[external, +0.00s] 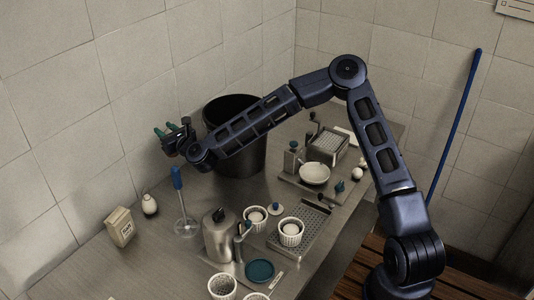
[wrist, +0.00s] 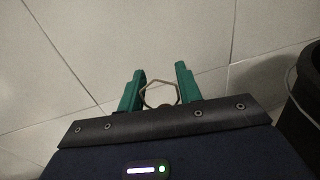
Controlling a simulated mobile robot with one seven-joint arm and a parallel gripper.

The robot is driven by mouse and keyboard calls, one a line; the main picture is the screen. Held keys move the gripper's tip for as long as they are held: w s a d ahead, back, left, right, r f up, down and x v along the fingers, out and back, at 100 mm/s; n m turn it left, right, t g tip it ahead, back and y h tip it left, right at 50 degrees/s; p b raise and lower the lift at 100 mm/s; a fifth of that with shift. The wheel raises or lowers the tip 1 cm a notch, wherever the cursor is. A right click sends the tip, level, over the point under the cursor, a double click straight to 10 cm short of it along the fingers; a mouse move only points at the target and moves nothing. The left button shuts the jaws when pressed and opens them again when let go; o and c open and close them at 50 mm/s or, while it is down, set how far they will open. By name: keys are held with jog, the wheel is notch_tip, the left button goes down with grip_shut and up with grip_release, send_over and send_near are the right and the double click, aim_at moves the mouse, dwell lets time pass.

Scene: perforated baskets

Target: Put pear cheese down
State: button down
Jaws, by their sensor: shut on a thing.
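My gripper (external: 165,131) is raised above the left part of the counter, in front of the tiled wall. A pale pear-shaped thing (external: 149,205), possibly the pear cheese, shows below the gripper in the external view, beside a cream box (external: 120,227).
A black bin (external: 240,160) stands right of the gripper; its edge shows in the wrist view (wrist: 302,115). A metal jug (external: 218,240), cups and a perforated tray (external: 312,232) crowd the front. Some counter around the box is bare.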

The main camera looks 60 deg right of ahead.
jog(key=f+y, duration=0.1)
jog(key=f, duration=0.2)
jog(key=s+f+n+y, duration=0.1)
jog(key=f, duration=0.3)
jog(key=d+f+n+y, duration=0.1)
jog(key=f, duration=0.2)
jog(key=shift+s+f, duration=0.15)
jog(key=shift+s, duration=0.25)
jog(key=r, duration=1.9)
jog(key=shift+s+d+r, duration=0.15)
jog(key=shift+d+r, duration=0.05)
jog(key=shift+d, duration=0.05)
jog(key=s+d+n+g+y, duration=0.15)
jog(key=s+d+y, duration=0.3)
jog(key=s, duration=0.75)
jog(key=s+d+n+t+y, duration=0.1)
jog(key=s+d+n+y, duration=0.35)
jog(key=s, duration=0.75)
jog(key=shift+m+g+h, duration=0.25)
jog(key=shift+m+h, duration=0.35)
jog(key=shift+h, duration=0.3)
jog(key=f, duration=0.8)
jog(key=d+f, duration=0.1)
jog(key=f, duration=1.6)
jog(key=shift+w+d+f, duration=0.1)
jog(key=shift+w+d, duration=0.2)
jog(key=shift+d, duration=0.1)
jog(key=shift+f, duration=0.1)
